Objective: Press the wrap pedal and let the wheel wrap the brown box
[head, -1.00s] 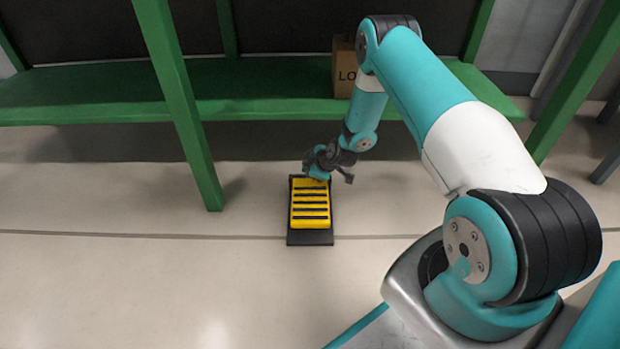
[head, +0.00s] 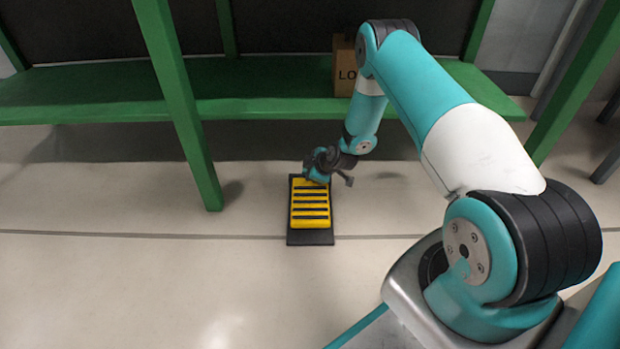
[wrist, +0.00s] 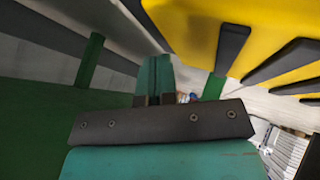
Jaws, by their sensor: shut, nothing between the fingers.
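The wrap pedal (head: 311,212) is a yellow plate with black bars on a black base, on the floor near the middle of the head view. My gripper (head: 317,176) is low over the pedal's far end. Its fingers are shut and empty in the wrist view (wrist: 153,78). The yellow pedal top (wrist: 200,30) fills the upper right there, close to the fingers. I cannot tell whether they touch it or whether it is pressed down. The brown box (head: 344,75) is on the green shelf behind, partly hidden by my arm. No wheel can be made out.
A green frame post (head: 180,110) stands left of the pedal, and another post (head: 575,85) is at the right. The green shelf (head: 90,88) runs across the back. The floor (head: 120,280) left of and in front of the pedal is clear.

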